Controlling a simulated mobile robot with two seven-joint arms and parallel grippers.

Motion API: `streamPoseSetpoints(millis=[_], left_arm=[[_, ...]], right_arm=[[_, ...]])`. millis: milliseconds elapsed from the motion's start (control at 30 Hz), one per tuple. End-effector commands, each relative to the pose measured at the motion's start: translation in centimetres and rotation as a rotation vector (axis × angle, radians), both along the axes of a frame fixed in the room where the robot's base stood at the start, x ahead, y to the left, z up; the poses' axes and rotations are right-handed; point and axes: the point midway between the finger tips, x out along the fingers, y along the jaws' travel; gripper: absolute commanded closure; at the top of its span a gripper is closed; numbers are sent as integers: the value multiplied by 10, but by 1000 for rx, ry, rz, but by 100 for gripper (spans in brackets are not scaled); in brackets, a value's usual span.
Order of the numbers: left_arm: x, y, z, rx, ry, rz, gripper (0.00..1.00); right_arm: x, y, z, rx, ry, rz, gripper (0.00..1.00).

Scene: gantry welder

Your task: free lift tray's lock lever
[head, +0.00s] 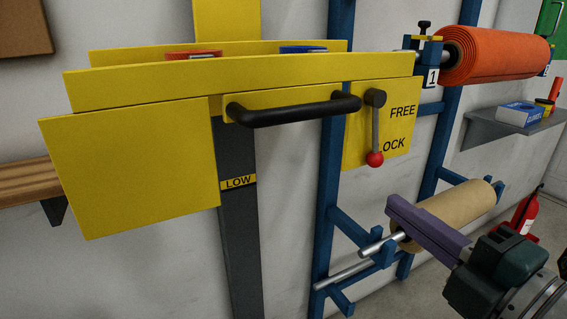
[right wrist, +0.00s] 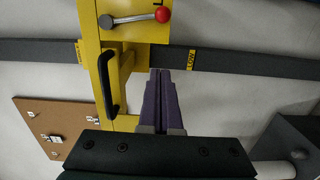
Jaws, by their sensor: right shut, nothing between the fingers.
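The lift tray (head: 240,80) is yellow, with a black bar handle (head: 293,110) on its front. The lock lever (head: 375,122) is a grey arm on a yellow plate marked FREE above and LOCK below. It hangs down, its red knob (head: 375,159) beside LOCK, covering part of the word. In the right wrist view the lever (right wrist: 135,18) lies sideways at the top, with the knob (right wrist: 163,15) at its right end. My right gripper (head: 390,202), with purple fingers, is shut and empty, below and apart from the knob. Its fingertips (right wrist: 160,71) point towards the plate. My left gripper is not in view.
A dark post marked LOW (head: 238,182) runs below the tray. A blue rack (head: 328,190) holds an orange roll (head: 495,52) above and a brown roll (head: 450,213) behind my right gripper. A grey shelf (head: 490,133) carries a blue box. Red and blue items lie in the tray.

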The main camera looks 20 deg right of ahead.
Motion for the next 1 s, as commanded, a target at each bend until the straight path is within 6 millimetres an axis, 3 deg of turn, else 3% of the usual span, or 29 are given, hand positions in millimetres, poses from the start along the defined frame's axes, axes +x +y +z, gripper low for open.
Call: streamPoseSetpoints(millis=[433,633,1000], left_arm=[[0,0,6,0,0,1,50],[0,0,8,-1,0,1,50],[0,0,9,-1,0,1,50]], right_arm=[[91,0,2,-2,-2,0,100],[95,-28,0,-2,1,0,100],[97,-37,-1,1,0,0,100]])
